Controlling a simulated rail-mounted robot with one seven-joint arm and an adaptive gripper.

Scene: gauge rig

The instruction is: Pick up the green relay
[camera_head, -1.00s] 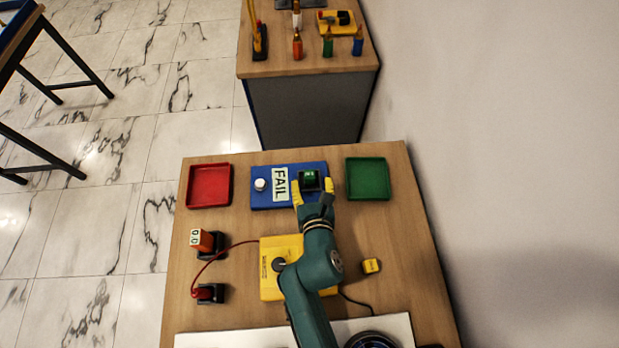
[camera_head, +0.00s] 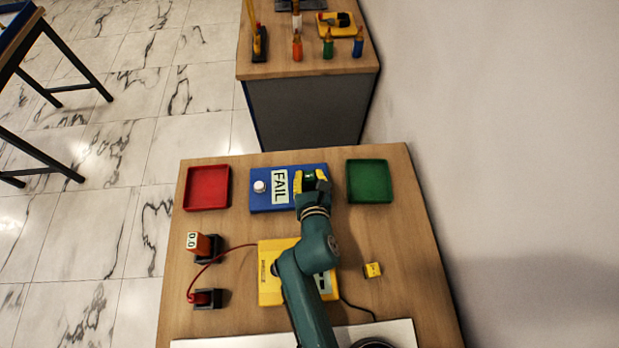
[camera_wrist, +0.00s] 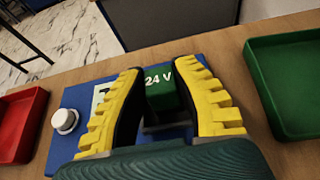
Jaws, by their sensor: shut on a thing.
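The green relay (camera_wrist: 160,88), marked "24 V", sits between the yellow fingers of my gripper (camera_wrist: 165,95) in the wrist view. My gripper is shut on it. In the head view only a small part of the green relay (camera_head: 311,176) shows between the fingers of my gripper (camera_head: 311,180), at the right end of the blue test block (camera_head: 262,203). A dark socket (camera_wrist: 168,128) shows below the relay in the wrist view. I cannot tell whether the relay touches the socket.
A "FAIL" label (camera_head: 280,186) and white button (camera_head: 259,187) are on the blue block. A red tray (camera_head: 207,188) stands left, a green tray (camera_head: 369,182) right.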

